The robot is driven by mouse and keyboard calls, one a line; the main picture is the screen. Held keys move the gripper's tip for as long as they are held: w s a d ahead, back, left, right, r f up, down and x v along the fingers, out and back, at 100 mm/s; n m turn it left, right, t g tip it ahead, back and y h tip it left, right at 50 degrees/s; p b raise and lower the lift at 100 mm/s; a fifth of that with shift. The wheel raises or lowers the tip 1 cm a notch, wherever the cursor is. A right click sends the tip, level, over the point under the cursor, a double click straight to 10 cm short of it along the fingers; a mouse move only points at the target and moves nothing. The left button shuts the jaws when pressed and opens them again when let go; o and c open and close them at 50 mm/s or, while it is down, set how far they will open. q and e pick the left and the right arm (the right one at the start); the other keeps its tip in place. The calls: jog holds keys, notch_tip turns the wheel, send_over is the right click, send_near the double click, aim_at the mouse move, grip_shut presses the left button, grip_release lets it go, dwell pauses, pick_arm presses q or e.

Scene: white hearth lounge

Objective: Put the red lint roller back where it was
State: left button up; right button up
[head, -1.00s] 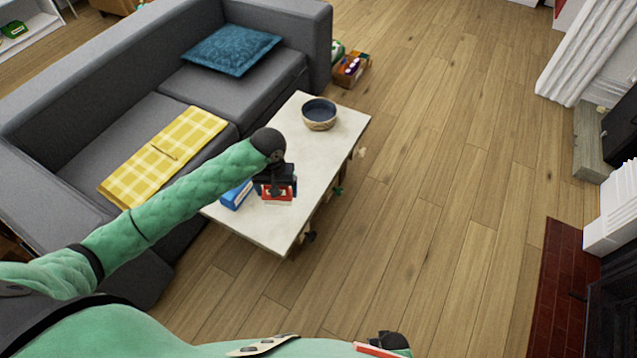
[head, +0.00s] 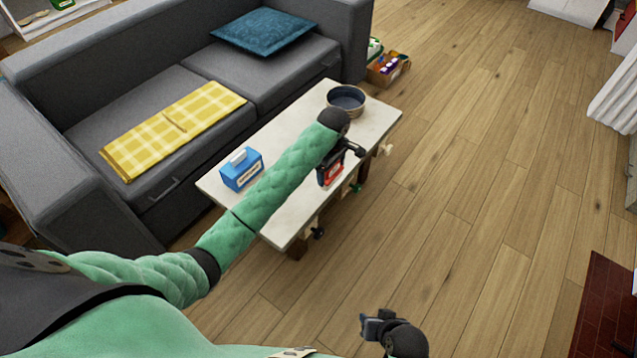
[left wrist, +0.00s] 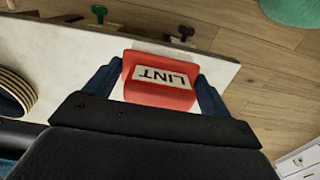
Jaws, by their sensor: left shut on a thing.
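The red lint roller (head: 331,176) is held in my left gripper (head: 337,164), over the long right-hand edge of the pale coffee table (head: 292,140). In the left wrist view the roller (left wrist: 160,82), with a white "LINT" label, sits between the two dark fingers, which are shut on its sides. The label reads upside down there. Whether the roller touches the tabletop is hard to tell. My right gripper (head: 374,324) is low in the head view, over the floor, away from the table; its jaw gap is not clear.
A blue box (head: 241,171) stands at the table's left part, and a dark bowl (head: 346,99) at its far end. Small pegs or knobs (head: 355,188) stick out along the table's right side. A grey sofa (head: 140,120) flanks the table; the wooden floor (head: 470,200) to the right is open.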

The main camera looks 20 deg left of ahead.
pick_arm(q)
jog(key=shift+w+a+f, duration=0.15)
jog(key=shift+w+f, duration=0.1)
jog(key=shift+w+a+f, duration=1.15)
jog(key=shift+w+f, duration=0.35)
jog(key=shift+f, duration=0.25)
jog(key=shift+w+a+f, duration=1.1)
jog(key=shift+w+f, duration=0.35)
jog(key=shift+f, duration=0.3)
jog(key=shift+w+a+f, duration=1.15)
jog(key=shift+w+f, duration=0.35)
jog(key=shift+f, duration=0.35)
pick_arm(e)
jog(key=shift+a, duration=0.1)
pick_arm(q)
jog(key=shift+f, duration=0.1)
pick_arm(e)
jog(key=shift+r, duration=0.2)
pick_arm(q)
jog(key=o, duration=0.9)
pick_arm(e)
jog(key=shift+r, duration=0.15)
jog(key=shift+w, duration=0.1)
